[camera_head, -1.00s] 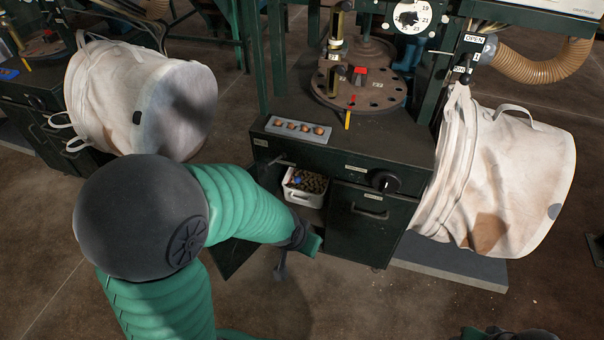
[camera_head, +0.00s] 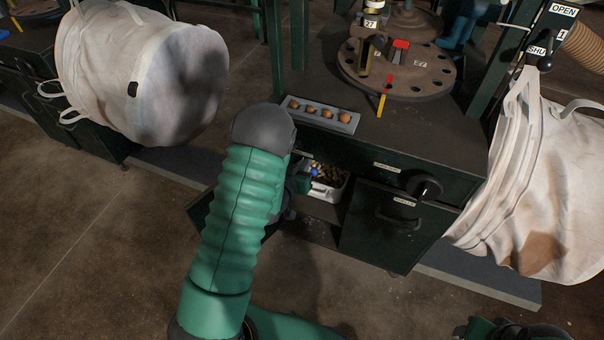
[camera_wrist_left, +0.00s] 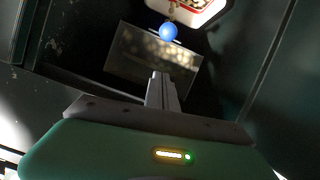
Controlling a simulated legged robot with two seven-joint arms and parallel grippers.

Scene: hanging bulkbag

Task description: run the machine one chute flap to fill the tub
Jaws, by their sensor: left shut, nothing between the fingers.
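The white tub (camera_head: 328,196) stands in an open bay low in the machine's dark green cabinet, with brown pieces in it. My left gripper (camera_wrist_left: 160,76) is shut and empty. In the head view it is mostly hidden behind my forearm, beside the tub.
A grey tray (camera_head: 320,114) of several brown pieces lies on the cabinet top before a round dial plate (camera_head: 395,68). A black knob (camera_head: 424,187) is on the front. An OPEN/SHUT lever (camera_head: 545,60) is at upper right. White bulk bags hang left (camera_head: 140,75) and right (camera_head: 545,190).

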